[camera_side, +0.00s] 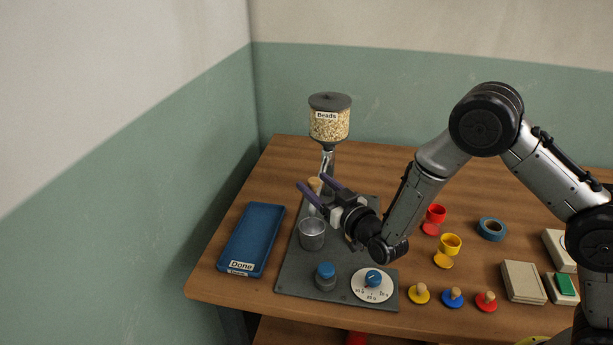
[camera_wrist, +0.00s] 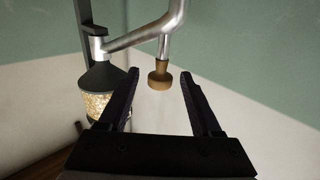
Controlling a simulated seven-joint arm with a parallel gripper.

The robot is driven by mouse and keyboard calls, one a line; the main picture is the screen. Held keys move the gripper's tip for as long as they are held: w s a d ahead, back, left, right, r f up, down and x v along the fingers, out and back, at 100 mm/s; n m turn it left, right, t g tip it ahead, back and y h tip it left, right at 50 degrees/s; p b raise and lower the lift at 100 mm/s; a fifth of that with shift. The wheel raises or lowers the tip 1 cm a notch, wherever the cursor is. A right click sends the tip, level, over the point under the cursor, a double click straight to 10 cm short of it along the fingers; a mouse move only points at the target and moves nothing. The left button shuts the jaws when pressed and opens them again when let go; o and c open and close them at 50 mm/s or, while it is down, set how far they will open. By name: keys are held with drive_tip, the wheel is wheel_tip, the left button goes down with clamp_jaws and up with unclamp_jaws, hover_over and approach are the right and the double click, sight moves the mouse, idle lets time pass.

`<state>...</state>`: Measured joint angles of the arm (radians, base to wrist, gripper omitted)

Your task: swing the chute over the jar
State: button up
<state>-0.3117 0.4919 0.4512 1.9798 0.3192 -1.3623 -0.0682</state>
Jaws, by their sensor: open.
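The chute (camera_wrist: 140,36) is a bent silver pipe below the bead hopper (camera_side: 329,120). Its upper part (camera_side: 327,163) also shows in the side view. A wooden knob (camera_wrist: 160,79) sits on the chute's end, and shows in the side view (camera_side: 314,184) by my fingertips. My gripper (camera_side: 311,181) is open and empty. In the wrist view the knob appears between its two fingertips (camera_wrist: 160,73), with no contact visible; how deep it lies between them I cannot tell. The grey open vessel (camera_side: 312,235), which looks like the jar, stands on the dark base plate, nearer the camera than the knob.
The base plate (camera_side: 292,279) carries a blue-topped button (camera_side: 325,275) and a dial (camera_side: 373,284). A blue tray (camera_side: 251,238) marked Done lies left. Coloured cups, knobbed lids (camera_side: 452,297), tape (camera_side: 492,229) and boxes (camera_side: 523,282) are on the right. The hopper's post stands close to my fingers.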

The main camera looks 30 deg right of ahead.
drive_tip(key=shift+w, duration=2.2)
clamp_jaws()
